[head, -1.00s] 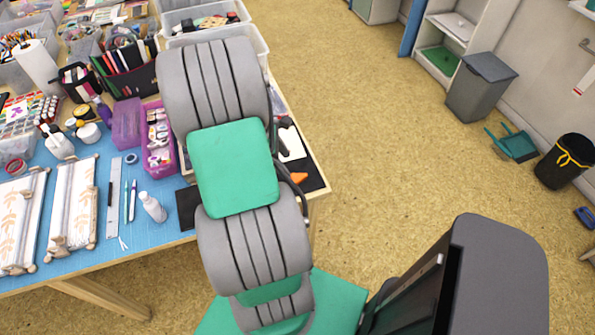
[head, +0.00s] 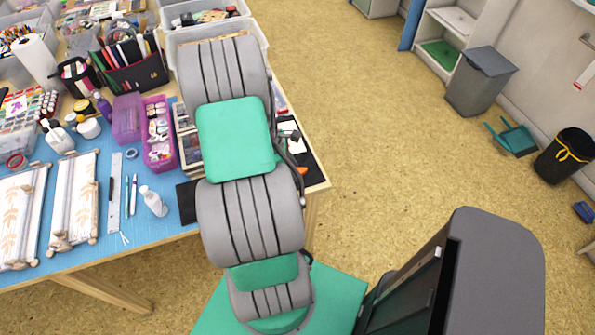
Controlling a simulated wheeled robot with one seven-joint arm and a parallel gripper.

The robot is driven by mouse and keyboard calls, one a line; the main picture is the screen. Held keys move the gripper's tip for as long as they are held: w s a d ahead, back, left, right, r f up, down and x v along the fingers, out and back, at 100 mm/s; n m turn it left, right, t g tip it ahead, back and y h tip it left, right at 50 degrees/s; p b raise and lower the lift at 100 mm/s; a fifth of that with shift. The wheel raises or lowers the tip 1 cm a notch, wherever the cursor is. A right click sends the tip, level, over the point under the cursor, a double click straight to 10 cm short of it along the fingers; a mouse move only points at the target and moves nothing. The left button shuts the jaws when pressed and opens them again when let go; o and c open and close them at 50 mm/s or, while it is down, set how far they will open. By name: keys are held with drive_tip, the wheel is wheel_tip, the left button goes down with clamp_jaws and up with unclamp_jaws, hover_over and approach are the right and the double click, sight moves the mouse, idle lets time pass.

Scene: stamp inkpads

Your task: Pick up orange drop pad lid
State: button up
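A small orange piece (head: 303,170) shows at the right edge of my arm, over the dark mat near the table's right corner. Most of it is hidden behind the arm, so I cannot tell whether it is the orange drop pad lid or another orange part. My gripper is not in view; my grey and green arm reaches over the table and covers the area where it would be.
A dark mat (head: 315,168) lies at the table's right corner. A white bottle (head: 153,202), a ruler (head: 115,193), pens and a purple tray (head: 157,133) lie left of my arm. Clear bins (head: 250,42) stand behind.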

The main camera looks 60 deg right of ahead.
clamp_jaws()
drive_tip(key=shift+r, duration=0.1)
